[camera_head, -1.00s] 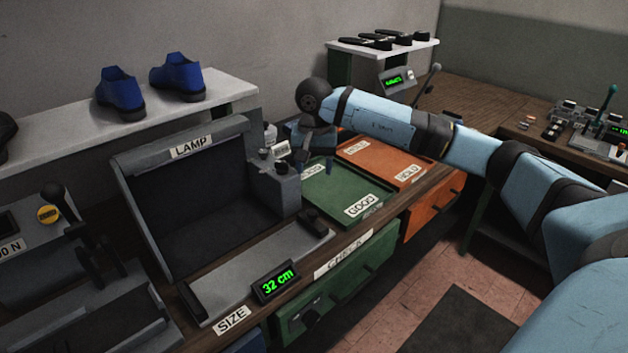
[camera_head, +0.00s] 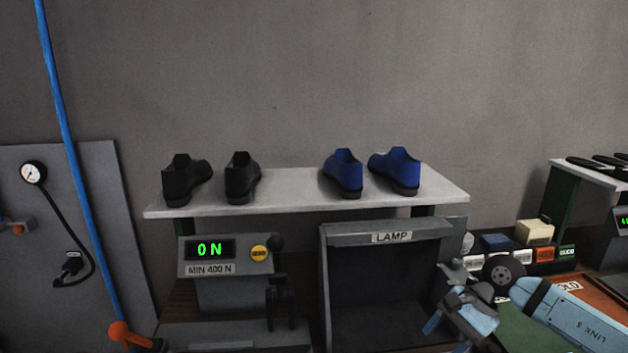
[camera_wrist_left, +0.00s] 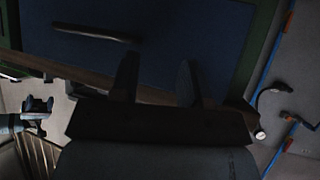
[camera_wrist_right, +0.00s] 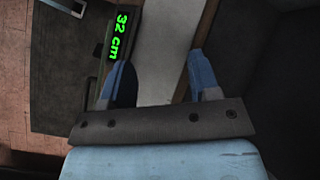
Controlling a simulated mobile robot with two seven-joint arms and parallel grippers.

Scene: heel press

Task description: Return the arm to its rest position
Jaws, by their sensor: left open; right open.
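My right arm (camera_head: 565,318) reaches in from the right in the head view. Its gripper (camera_head: 458,322) is by the right front side of the lamp box (camera_head: 335,290). In the right wrist view the right gripper (camera_wrist_right: 158,72) has its two blue fingers apart with nothing between them. The size gauge's pale plate (camera_wrist_right: 165,45) and its green 32 cm display (camera_wrist_right: 117,35) lie beyond the fingers. My left gripper (camera_wrist_left: 157,80) shows in the left wrist view, dark, fingers apart and empty, in front of a dark blue panel (camera_wrist_left: 200,40). The left arm is outside the head view.
A white shelf (camera_head: 285,190) holds two black shoes (camera_head: 243,178) and two blue shoes (camera_head: 397,172). A press unit (camera_head: 225,255) reads 0 N at left. Small boxes (camera_head: 535,232) and an orange tray (camera_head: 590,290) are at right. A blue hose (camera_head: 75,170) hangs at left.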

